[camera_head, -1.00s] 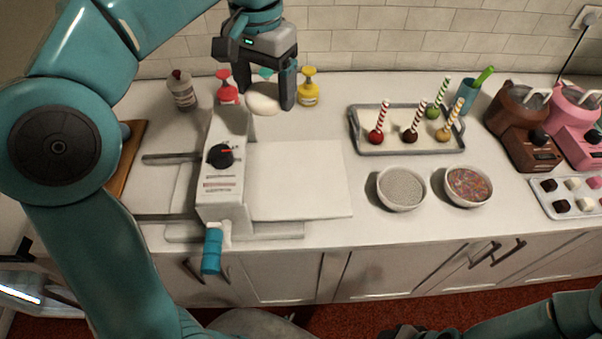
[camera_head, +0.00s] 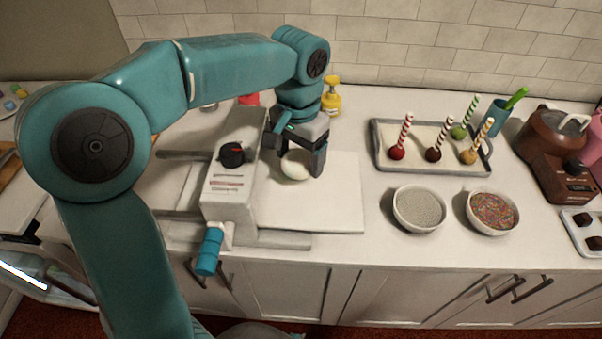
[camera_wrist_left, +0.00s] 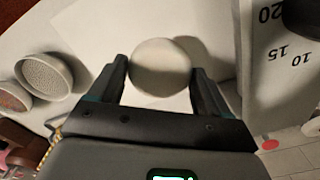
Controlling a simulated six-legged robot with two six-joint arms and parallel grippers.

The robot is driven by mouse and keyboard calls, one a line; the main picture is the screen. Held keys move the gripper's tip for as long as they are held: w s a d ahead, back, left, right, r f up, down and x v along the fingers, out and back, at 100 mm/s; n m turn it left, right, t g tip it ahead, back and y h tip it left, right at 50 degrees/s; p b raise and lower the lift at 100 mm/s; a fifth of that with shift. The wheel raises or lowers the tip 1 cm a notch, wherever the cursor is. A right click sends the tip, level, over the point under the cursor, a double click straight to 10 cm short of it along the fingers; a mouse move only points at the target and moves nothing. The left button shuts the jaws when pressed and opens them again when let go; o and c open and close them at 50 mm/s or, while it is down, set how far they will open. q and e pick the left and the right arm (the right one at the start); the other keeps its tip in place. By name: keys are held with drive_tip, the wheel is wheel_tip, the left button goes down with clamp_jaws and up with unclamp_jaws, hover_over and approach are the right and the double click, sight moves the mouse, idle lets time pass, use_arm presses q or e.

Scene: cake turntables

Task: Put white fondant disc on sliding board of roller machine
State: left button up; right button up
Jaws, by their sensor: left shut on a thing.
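The white fondant disc (camera_head: 295,166) is held between the fingers of my left gripper (camera_head: 298,163), over the back left part of the white sliding board (camera_head: 325,205). In the left wrist view the disc (camera_wrist_left: 161,67) sits between the two fingertips, with the pale board beneath it. I cannot tell whether the disc touches the board. The roller machine (camera_head: 232,175) stands just left of the disc, with a black knob on top and a blue crank handle in front. My right gripper is not in view.
A tray (camera_head: 384,165) of cake pops stands at the back right. Two bowls, one of silver beads (camera_head: 418,210) and one of sprinkles (camera_head: 492,212), stand right of the board. A yellow bottle (camera_head: 331,98) stands behind. The board's right half is clear.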

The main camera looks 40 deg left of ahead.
sight(300, 164)
use_arm(q)
wheel_tip(300, 164, down, 4)
drive_tip(key=shift+d+f, duration=0.15)
drive_tip(key=shift+f, duration=0.5)
drive_tip(key=shift+r, duration=0.1)
drive_tip(key=shift+b, duration=0.3)
drive_tip(key=o, duration=1.1)
drive_tip(key=shift+f, duration=0.2)
drive_tip(key=shift+r+p, duration=0.3)
drive_tip(key=shift+r, duration=0.05)
wheel_tip(300, 164, up, 12)
drive_tip(key=shift+f+p, duration=0.15)
drive_tip(key=shift+p, duration=0.35)
